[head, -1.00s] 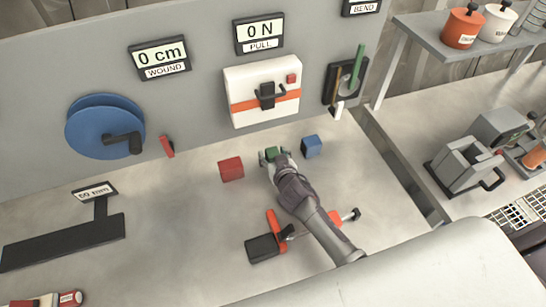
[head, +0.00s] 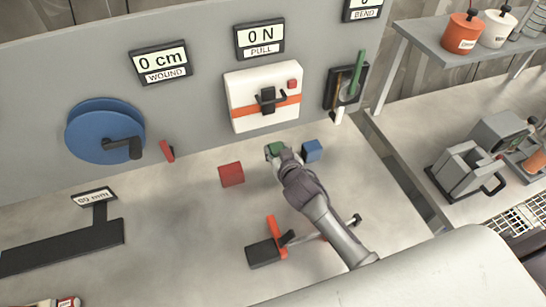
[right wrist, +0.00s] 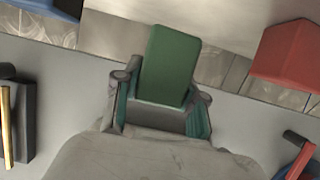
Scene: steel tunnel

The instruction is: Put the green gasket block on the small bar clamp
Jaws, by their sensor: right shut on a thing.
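The green gasket block (head: 275,149) is in my right gripper (head: 278,154), between the red and blue blocks at the back of the bench. The right wrist view shows the green block (right wrist: 170,66) upright between the two fingers of the right gripper (right wrist: 162,95), which is shut on it. It looks a little raised, though the gap beneath is hidden. The small bar clamp (head: 277,237), orange and black with a thin bar, lies nearer me, below the gripper in the head view. My right forearm covers part of its bar. My left gripper is not in view.
A red block (head: 231,174) stands left of the gripper and a blue block (head: 311,151) stands close on its right. The panel with a white pull box (head: 263,97) and blue reel (head: 104,128) rises behind.

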